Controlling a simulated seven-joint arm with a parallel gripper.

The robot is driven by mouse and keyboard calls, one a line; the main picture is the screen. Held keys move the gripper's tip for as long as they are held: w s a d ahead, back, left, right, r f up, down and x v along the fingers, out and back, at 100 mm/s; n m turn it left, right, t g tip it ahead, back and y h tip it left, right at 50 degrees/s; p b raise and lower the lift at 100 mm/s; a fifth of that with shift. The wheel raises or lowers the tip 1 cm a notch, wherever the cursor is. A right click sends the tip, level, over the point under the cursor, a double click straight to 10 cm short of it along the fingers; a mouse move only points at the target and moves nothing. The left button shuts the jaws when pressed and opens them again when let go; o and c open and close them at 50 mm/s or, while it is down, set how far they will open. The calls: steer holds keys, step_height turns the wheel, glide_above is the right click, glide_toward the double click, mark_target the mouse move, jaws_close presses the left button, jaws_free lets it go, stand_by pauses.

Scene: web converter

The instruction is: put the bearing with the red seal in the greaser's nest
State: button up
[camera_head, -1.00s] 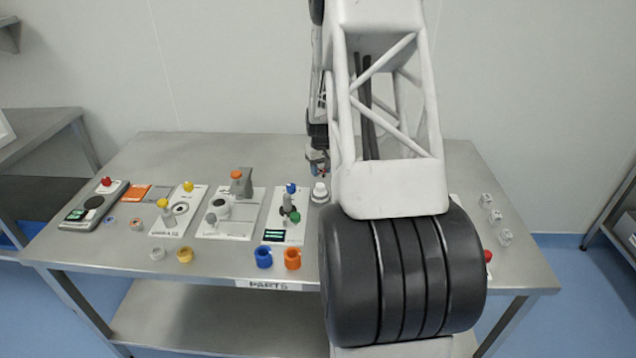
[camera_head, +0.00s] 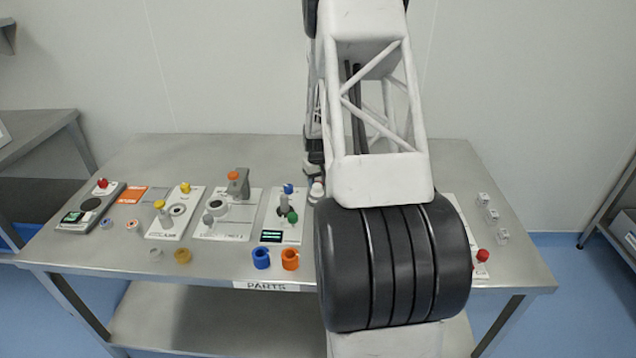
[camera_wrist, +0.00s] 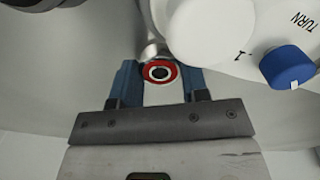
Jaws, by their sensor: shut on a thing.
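The bearing with the red seal (camera_wrist: 160,72) is between the blue fingers of my gripper (camera_wrist: 160,78) in the wrist view. My gripper is shut on it, with the red ring and dark centre facing the camera. In the head view my gripper is mostly hidden behind my arm, beside a small white part (camera_head: 317,190) at the back middle of the table. A large white round part (camera_wrist: 210,30) and a blue knob (camera_wrist: 288,68) by the word TURN are close on the right in the wrist view. I cannot tell which part is the greaser's nest.
White stations stand left of my arm, one with a grey-and-orange lever (camera_head: 238,183) and one with green and blue knobs (camera_head: 291,216). Blue (camera_head: 261,259) and orange (camera_head: 290,259) cups stand at the front edge. Loose rings (camera_head: 132,224) lie left. Clear blocks (camera_head: 484,200) stand right.

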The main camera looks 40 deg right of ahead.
steer(key=shift+f, duration=0.15)
steer(key=o, duration=0.9)
step_height(320, 180, up, 12)
steer(key=shift+r, duration=0.1)
stand_by(0.6)
stand_by(0.5)
